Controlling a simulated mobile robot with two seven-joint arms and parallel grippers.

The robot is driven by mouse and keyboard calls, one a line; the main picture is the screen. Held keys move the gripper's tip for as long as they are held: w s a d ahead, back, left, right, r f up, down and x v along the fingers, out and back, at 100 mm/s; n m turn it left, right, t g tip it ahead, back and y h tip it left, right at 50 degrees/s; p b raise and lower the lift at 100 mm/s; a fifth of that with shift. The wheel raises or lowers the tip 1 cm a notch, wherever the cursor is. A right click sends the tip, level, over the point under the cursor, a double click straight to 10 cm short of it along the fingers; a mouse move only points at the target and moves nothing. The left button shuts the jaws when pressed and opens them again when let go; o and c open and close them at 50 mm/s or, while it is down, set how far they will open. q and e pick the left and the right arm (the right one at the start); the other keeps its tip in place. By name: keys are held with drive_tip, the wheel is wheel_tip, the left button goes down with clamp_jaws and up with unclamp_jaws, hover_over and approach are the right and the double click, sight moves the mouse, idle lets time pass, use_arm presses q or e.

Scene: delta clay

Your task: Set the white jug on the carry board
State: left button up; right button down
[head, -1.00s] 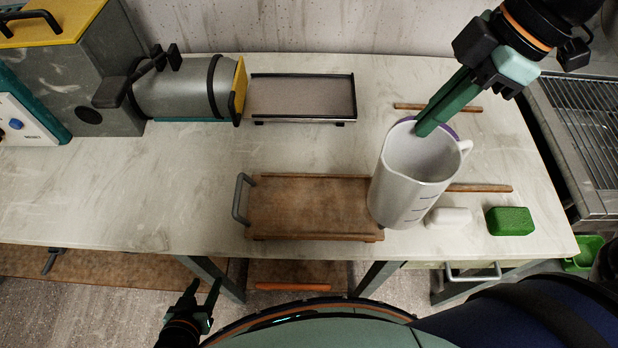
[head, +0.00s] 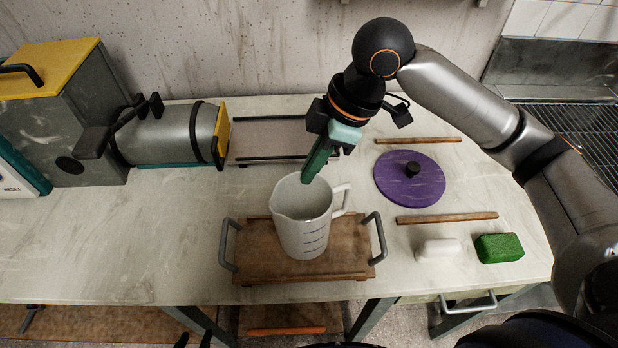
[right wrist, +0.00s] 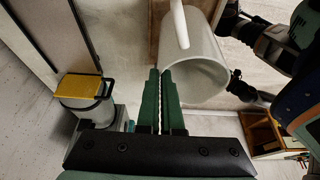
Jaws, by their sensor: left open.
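The white jug (head: 302,232) stands upright over the middle of the wooden carry board (head: 250,265), between its two grey handles. Its base appears to rest on the board, though I cannot see any gap clearly. My right gripper (head: 308,178) is shut on the jug's far rim, with one finger inside the wall. The right wrist view shows the green fingers (right wrist: 161,80) straddling the wall of the jug (right wrist: 200,78). My left gripper (head: 194,340) is open and empty at the bottom edge of the head view, mostly cut off.
A purple lid (head: 409,181) lies right of the board. Two wooden strips (head: 447,218), a white block (head: 438,249) and a green sponge (head: 499,247) lie nearby. A grey machine (head: 170,136) and a flat tray (head: 268,140) stand behind. The worktop left of the board is clear.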

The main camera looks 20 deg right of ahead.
wheel_tip(320, 180, down, 3)
drive_tip(key=shift+a+r, duration=0.1)
drive_tip(key=shift+a, duration=0.05)
drive_tip(key=shift+w+f, duration=0.1)
drive_tip(key=shift+f, duration=0.4)
drive_tip(key=c, duration=1.1)
unclamp_jaws()
drive_tip(key=p+v, duration=0.1)
drive_tip(key=v, duration=1.1)
drive_tip(key=shift+c, duration=0.2)
